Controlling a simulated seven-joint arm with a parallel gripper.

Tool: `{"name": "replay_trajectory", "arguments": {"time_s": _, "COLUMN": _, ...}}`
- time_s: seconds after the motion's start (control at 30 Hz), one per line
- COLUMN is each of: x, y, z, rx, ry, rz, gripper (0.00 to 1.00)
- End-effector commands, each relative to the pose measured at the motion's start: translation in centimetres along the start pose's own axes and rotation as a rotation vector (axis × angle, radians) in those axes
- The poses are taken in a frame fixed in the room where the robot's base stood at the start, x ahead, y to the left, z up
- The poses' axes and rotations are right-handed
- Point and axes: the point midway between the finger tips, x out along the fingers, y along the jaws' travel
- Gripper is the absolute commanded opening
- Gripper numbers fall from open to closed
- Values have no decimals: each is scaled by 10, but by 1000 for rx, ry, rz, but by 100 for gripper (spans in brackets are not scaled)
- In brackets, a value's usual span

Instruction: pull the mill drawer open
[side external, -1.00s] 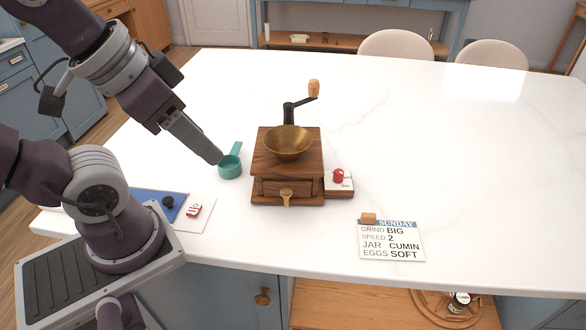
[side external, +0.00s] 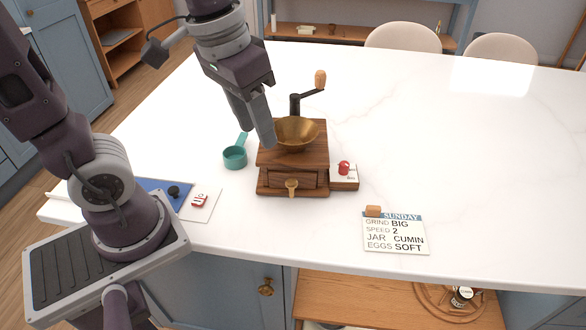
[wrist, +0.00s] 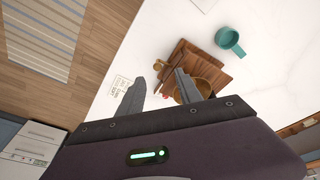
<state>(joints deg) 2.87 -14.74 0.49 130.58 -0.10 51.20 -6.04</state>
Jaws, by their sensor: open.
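The wooden mill (side external: 292,155) stands upright on the white counter, with a brass bowl (side external: 296,132) on top and a crank (side external: 308,90) with a wooden grip. Its drawer (side external: 311,179) is in the lower front, with a small brass knob (side external: 292,184); it looks shut. My gripper (side external: 266,142) is open and empty, pointing down at the mill's left side near the bowl, and hides part of the bowl's left edge. In the wrist view, my open fingers (wrist: 158,84) frame counter, and the mill (wrist: 212,62) shows beyond the right finger, partly hidden.
A teal scoop (side external: 235,157) lies just left of the mill. A small switch box with a red knob (side external: 343,168) is at the mill's right. A note card (side external: 395,236) lies front right, and a blue and white board (side external: 165,194) at left. The counter before the drawer is clear.

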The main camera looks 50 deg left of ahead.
Motion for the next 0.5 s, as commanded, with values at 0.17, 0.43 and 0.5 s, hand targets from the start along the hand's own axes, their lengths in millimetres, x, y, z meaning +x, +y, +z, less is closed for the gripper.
{"name": "replay_trajectory", "arguments": {"time_s": 0.17, "x": 54, "y": 11, "z": -35, "rx": -41, "ry": -177, "rz": -24, "gripper": 42}}
{"name": "replay_trajectory", "arguments": {"time_s": 0.43, "x": 96, "y": 14, "z": -37, "rx": -56, "ry": -229, "rz": -35, "gripper": 42}}
{"name": "replay_trajectory", "arguments": {"time_s": 0.5, "x": 110, "y": 13, "z": -34, "rx": -56, "ry": -230, "rz": -35, "gripper": 42}}
